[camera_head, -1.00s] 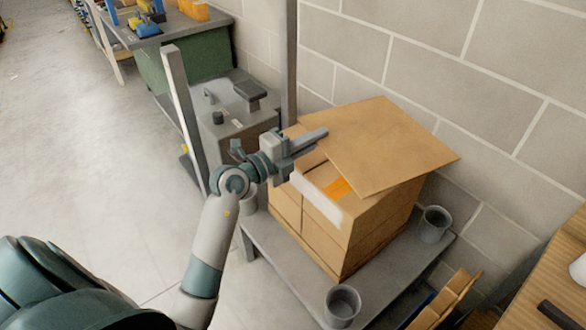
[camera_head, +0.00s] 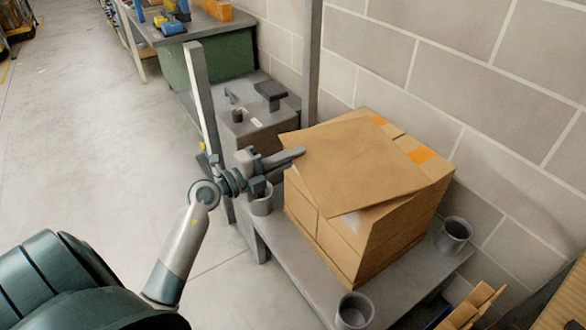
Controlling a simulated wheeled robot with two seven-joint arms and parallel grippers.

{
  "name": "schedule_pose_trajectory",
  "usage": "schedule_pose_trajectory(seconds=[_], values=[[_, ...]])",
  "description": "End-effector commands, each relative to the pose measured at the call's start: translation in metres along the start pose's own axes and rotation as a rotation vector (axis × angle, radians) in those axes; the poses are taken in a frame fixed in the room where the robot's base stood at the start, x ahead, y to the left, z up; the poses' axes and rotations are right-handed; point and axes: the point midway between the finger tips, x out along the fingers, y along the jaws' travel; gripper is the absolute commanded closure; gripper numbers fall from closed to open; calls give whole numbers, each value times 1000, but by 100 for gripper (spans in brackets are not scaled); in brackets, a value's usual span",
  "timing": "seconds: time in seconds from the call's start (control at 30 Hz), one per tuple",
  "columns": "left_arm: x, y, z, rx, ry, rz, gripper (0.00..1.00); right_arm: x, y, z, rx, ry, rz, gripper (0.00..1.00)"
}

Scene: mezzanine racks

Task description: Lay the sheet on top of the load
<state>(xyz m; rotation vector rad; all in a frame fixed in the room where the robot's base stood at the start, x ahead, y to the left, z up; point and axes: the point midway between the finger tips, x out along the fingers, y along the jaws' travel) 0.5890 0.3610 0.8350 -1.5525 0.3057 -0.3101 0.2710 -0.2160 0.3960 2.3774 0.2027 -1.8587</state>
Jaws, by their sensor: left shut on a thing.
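The brown cardboard sheet (camera_head: 355,165) is over the front left part of the top of the load (camera_head: 365,245), a stack of cardboard boxes. It sits skewed to the load and its left corner sticks out past the load's edge. The load's far right top, with orange tape (camera_head: 422,155), shows uncovered. My left gripper (camera_head: 285,160) is shut on the sheet at its left edge. I cannot tell whether the sheet touches the load all over. My right gripper is not in view.
The load stands on a grey platform with grey cups (camera_head: 355,311) and (camera_head: 455,235) at its corners and another cup (camera_head: 262,200) near my gripper. A grey post (camera_head: 205,105) rises close behind my left arm. A block wall (camera_head: 450,60) stands behind.

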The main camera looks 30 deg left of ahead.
Motion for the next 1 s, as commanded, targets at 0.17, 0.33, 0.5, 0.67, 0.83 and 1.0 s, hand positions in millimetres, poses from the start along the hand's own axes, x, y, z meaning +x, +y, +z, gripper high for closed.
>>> schedule_pose_trajectory(seconds=[0.17,0.33,0.5,0.67,0.83,1.0], values=[[0,9,0,-2,0,0,100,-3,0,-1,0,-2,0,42],[0,29,0,-3,0,0,100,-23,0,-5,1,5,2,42],[0,39,0,-2,0,-1,100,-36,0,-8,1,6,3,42],[0,39,0,0,0,-1,100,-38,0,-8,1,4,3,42],[0,40,0,0,0,-1,100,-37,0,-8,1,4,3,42],[0,43,0,0,0,1,80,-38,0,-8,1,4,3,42]])
